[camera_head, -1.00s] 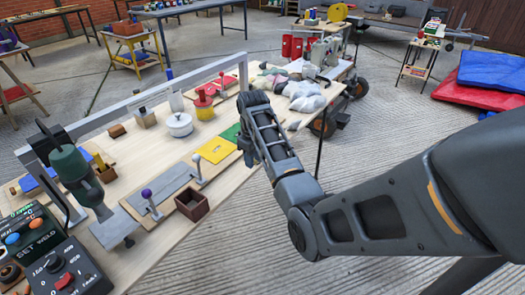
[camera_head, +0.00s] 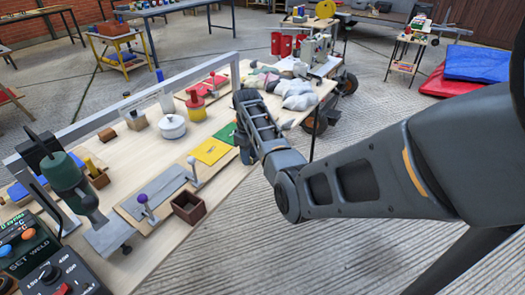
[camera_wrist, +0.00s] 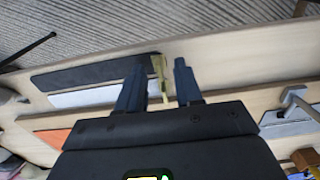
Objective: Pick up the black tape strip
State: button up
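A long black strip (camera_wrist: 95,72), which looks like the black tape strip, lies flat on the light wooden tabletop in the wrist view. Its right end is close to a small yellowish upright piece that shows between my fingers. My gripper (camera_wrist: 160,67) is open, one finger on each side of that piece, and nothing is visibly held. The strip's right end is near the left fingertip; I cannot tell whether they touch. In the head view my gripper (camera_head: 243,150) points down at the bench's right edge, and I cannot make out the black strip there.
On the bench (camera_head: 150,218), a pale strip (camera_wrist: 90,97) lies beside the black one. Yellow (camera_head: 210,151) and green (camera_head: 225,134) sheets, a brown box (camera_head: 187,207), a white pot (camera_head: 172,127) and a metal frame bar (camera_head: 150,97) are around. Grey bags (camera_head: 297,95) lie behind my gripper.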

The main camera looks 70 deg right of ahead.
jog(key=shift+f, duration=0.15)
grip_shut()
dwell(0.6)
